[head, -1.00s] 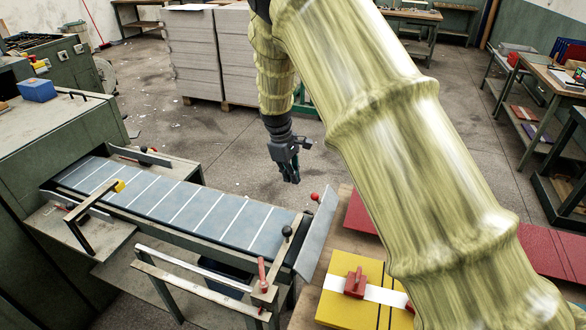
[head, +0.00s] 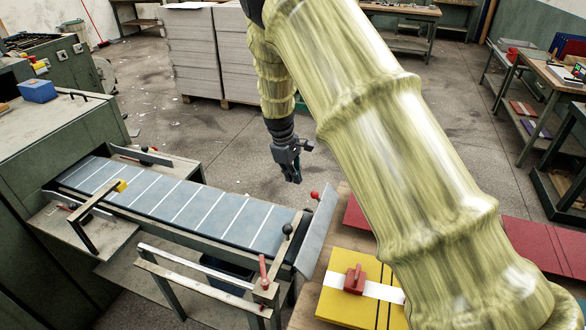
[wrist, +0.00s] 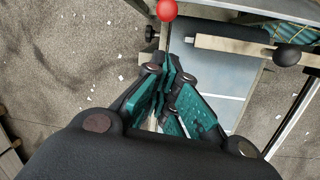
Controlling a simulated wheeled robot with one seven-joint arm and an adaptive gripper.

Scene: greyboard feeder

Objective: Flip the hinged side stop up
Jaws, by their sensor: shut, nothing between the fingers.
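The feeder's belt (head: 200,208) is grey-blue with white cross lines. A long grey plate (head: 318,232) stands tilted outward along its right end and looks like the hinged side stop, though I cannot be sure. A red ball knob (head: 314,195) is at the plate's far end; a red ball (wrist: 166,9) also shows at the top of the wrist view. A black ball knob (head: 287,230) stands near the belt's corner. My gripper (head: 296,180) hangs fingers down beyond the belt's far edge. In the wrist view its teal-padded fingers (wrist: 168,78) are shut and empty, apart from the red ball.
A front rail (head: 195,272) with a red handle (head: 263,270) runs along the near side. A table with a yellow board (head: 345,310) lies right of the plate. Tall grey stacks (head: 190,55) stand behind. Open floor lies beyond the belt.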

